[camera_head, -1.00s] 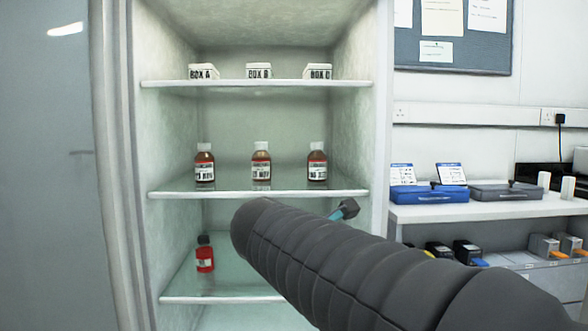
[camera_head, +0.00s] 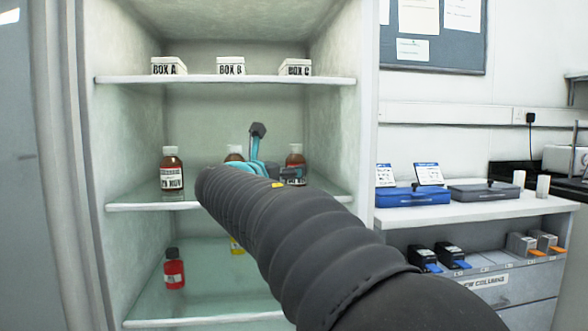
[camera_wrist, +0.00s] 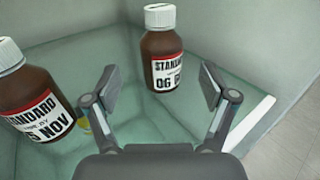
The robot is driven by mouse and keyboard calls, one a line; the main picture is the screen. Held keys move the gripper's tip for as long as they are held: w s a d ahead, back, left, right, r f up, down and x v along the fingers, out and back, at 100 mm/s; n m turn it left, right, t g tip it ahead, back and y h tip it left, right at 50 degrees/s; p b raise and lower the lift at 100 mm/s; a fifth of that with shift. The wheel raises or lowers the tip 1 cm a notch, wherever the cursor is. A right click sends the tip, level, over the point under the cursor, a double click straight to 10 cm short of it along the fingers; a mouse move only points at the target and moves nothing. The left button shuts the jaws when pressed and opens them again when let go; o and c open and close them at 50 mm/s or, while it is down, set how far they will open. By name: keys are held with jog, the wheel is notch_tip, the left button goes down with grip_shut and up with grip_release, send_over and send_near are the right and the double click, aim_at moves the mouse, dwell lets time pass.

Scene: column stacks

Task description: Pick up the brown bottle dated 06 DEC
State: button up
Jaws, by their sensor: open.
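In the wrist view, a brown bottle (camera_wrist: 163,52) with a white cap and a red-and-white label reading STANDARD and 06 stands upright; the month is hard to read. My gripper (camera_wrist: 158,90) is open and empty, its fingers on either side of the line to this bottle, which stands beyond the fingertips. In the head view this appears to be the right brown bottle (camera_head: 295,158) on the fridge's middle shelf (camera_head: 135,205), its lower part hidden by my arm.
A second brown bottle (camera_wrist: 30,92), its label ending in NOV, stands close left of my gripper. Another brown bottle (camera_head: 172,172) stands at the shelf's left. Below are a red bottle (camera_head: 174,270) and a yellow item (camera_head: 237,246). Boxes A, B and C (camera_head: 230,66) stand above.

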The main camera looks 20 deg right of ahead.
aim_at(291, 166)
jog(key=shift+p+x, duration=0.3)
jog(key=shift+x, duration=2.8)
jog(key=shift+s, duration=0.1)
jog(key=c, duration=1.4)
